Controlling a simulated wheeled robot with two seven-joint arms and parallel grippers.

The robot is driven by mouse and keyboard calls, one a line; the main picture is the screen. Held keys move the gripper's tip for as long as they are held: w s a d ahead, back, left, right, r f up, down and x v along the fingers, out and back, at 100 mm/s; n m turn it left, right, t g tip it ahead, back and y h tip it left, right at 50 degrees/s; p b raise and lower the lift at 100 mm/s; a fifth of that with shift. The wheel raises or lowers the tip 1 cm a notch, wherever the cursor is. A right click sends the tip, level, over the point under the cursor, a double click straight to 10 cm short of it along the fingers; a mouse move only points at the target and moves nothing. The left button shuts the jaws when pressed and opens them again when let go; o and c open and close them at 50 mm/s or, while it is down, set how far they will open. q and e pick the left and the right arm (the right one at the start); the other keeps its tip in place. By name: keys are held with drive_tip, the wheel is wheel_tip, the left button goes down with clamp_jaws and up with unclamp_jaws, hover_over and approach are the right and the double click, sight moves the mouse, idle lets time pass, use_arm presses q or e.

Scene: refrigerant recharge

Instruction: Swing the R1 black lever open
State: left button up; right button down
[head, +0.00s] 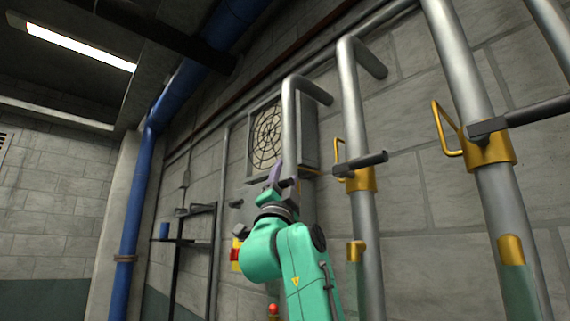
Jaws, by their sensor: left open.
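Black levers sit on brass valve collars on the grey vertical pipes. One black lever (372,162) sticks out to the right from the collar on the middle pipe. A larger black lever (525,116) sticks out to the right from the collar on the right pipe. No R1 label is readable, so I cannot tell which lever it is. My left gripper (285,182) is open in front of the left pipe (290,120), left of the middle pipe's lever and apart from it. My arm and gripper hide the lower left pipe and any valve there. My right gripper is out of view.
A vent box with a round grille (267,135) is on the block wall behind the left pipe. A dark shelf rack (178,240) and a blue pipe (138,200) stand at the left. Brass loop handles (438,130) stick out left of the collars.

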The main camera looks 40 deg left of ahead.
use_arm(q)
drive_tip(key=shift+s, duration=0.25)
clamp_jaws()
idle(1.2)
